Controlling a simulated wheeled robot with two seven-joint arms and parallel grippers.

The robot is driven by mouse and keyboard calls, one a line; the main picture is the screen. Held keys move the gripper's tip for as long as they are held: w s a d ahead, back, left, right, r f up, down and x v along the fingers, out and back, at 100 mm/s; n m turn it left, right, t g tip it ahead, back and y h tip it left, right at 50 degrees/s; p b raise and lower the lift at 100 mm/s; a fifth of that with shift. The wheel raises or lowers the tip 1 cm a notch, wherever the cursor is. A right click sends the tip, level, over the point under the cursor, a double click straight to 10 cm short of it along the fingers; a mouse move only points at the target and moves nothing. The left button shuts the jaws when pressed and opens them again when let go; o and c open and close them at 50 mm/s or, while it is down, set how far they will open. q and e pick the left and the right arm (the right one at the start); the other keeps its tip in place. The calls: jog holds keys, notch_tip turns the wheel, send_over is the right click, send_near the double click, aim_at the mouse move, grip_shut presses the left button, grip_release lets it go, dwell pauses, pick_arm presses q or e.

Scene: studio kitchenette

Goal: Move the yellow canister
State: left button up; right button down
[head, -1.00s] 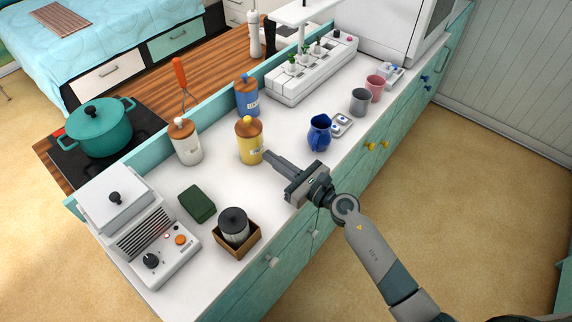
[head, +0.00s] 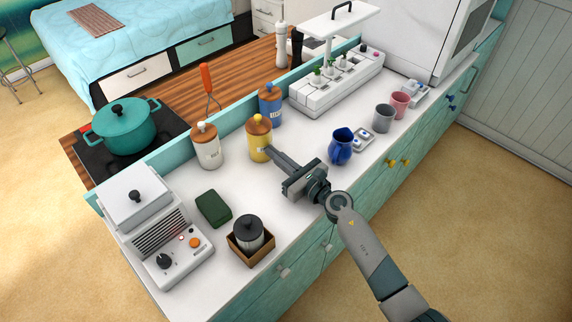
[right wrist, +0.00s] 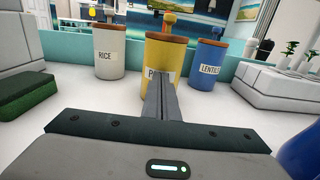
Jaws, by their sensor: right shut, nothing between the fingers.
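The yellow canister (head: 259,143) has a wooden lid with a yellow knob. It stands upright on the white counter between the white canister (head: 206,148) and the blue canister (head: 270,106), a little in front of them. My right gripper (head: 271,152) is shut and empty, its fingertips at the canister's front side. In the right wrist view, my shut fingers (right wrist: 165,92) point at the yellow canister (right wrist: 178,62) and hide part of its label; they look to be touching it. The neighbours there read RICE (right wrist: 108,55) and LENTILS (right wrist: 207,65). My left gripper is not in view.
A teal ledge (head: 177,150) runs behind the canisters. A blue pitcher (head: 340,147) stands right of my right gripper. A green block (head: 212,208), a boxed dark-lidded jar (head: 248,235) and a white appliance (head: 160,240) stand to the left. The counter between is clear.

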aim_at(256, 139)
jog(key=b+x, duration=0.2)
jog(key=x, duration=0.6)
jog(key=shift+w+a+f, duration=0.1)
jog(key=shift+w+a, duration=0.25)
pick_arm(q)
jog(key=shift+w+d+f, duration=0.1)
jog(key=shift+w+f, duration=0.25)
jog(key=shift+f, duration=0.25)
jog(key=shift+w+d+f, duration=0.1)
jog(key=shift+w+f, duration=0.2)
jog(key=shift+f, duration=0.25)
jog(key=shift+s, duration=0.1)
